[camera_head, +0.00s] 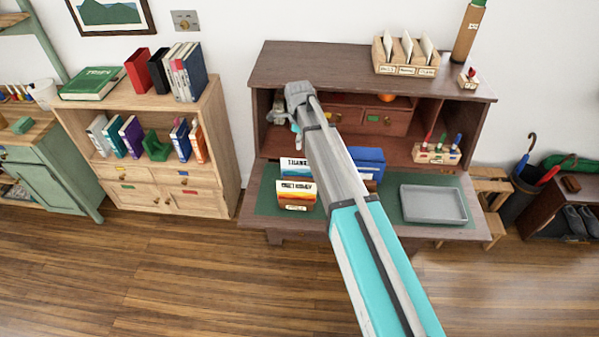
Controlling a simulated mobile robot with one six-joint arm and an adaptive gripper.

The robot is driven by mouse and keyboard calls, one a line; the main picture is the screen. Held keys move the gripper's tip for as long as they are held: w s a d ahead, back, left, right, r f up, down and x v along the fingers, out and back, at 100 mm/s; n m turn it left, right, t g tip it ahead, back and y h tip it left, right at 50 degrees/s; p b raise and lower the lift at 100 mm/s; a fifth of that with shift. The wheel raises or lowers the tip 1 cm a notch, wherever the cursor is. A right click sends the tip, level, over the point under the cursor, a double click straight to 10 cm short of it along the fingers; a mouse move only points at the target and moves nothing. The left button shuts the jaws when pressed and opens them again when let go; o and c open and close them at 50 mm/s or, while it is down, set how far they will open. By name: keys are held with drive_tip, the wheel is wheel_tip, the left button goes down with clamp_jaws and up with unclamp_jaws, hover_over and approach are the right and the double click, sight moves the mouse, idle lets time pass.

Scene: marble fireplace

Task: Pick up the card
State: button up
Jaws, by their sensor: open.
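A colourful card-like item (296,195) with an orange lower half stands on the left of the desk's green writing surface. A second one (294,168), white and blue with lettering that looks like "THANK", stands just behind it, partly hidden by my arm. I cannot tell which of these is the card, or whether they are single cards or holders. My gripper (282,118) is small in view at the desk's left inner compartment, above and behind both items and apart from them. It is open. Its fingers are partly hidden by the wrist, and I see nothing held.
The dark wooden desk (262,70) carries a letter sorter (405,69) on top. A pen holder (437,155) stands further back. A bookcase (215,110) adjoins on the left. The floor in front is clear.

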drive_tip(key=b, duration=0.6)
hover_over(299, 164)
wheel_tip(299, 164, down, 7)
drive_tip(key=shift+s, duration=0.1)
idle(0.3)
drive_tip(key=shift+w+d+f+b, duration=0.1)
drive_tip(key=shift+f+b, duration=1.15)
drive_tip(key=shift+b, duration=0.1)
drive_tip(key=shift+w+f+b, duration=0.1)
drive_tip(key=shift+f+b, duration=1.15)
drive_tip(key=shift+b, duration=0.1)
clamp_jaws()
